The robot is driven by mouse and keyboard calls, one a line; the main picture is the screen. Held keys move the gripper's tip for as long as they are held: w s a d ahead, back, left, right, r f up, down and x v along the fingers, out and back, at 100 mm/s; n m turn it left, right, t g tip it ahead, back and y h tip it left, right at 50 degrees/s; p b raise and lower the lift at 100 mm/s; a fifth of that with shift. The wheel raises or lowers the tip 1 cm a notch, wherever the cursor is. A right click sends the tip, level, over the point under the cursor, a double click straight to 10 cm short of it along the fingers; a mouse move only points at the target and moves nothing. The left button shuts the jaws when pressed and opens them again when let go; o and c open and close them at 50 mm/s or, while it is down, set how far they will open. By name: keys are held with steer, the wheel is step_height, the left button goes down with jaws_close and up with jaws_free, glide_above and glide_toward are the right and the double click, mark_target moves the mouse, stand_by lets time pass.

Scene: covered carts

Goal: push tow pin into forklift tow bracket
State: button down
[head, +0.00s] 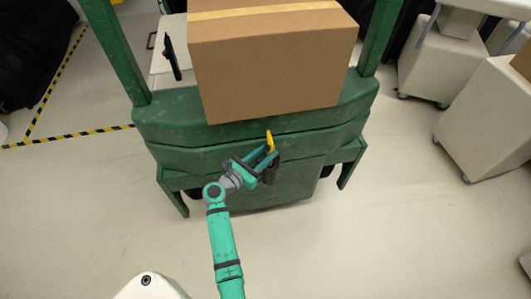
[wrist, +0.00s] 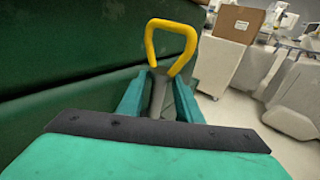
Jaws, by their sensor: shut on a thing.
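The tow pin (head: 270,141) has a yellow loop handle and stands at the rear face of the green forklift (head: 225,133). In the wrist view the tow pin (wrist: 149,45) shows its loop above a grey shaft. My gripper (head: 269,157) is shut on the shaft just below the loop; its teal fingers (wrist: 158,98) lie on both sides of it. A dark part, seemingly the tow bracket (head: 271,174), sits just below my fingers. The lower end of the pin is hidden, so I cannot tell whether it is in the bracket.
A large cardboard box (head: 265,75) rests on the forklift above the pin. Pale covered carts (head: 490,115) stand at the right. Yellow-black tape (head: 70,140) marks the floor at the left. The floor in front of the forklift is clear on both sides of my arm.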

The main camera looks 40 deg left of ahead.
steer(key=shift+f, duration=0.15)
steer(key=c, duration=1.7)
jaws_free()
steer(key=o, duration=0.5)
steer(key=shift+f, duration=0.1)
steer(key=shift+s+a, duration=0.15)
steer(key=s, duration=1)
steer(key=shift+s+a+r, duration=0.25)
steer(key=shift+a+r, duration=0.05)
steer(key=shift+r, duration=0.05)
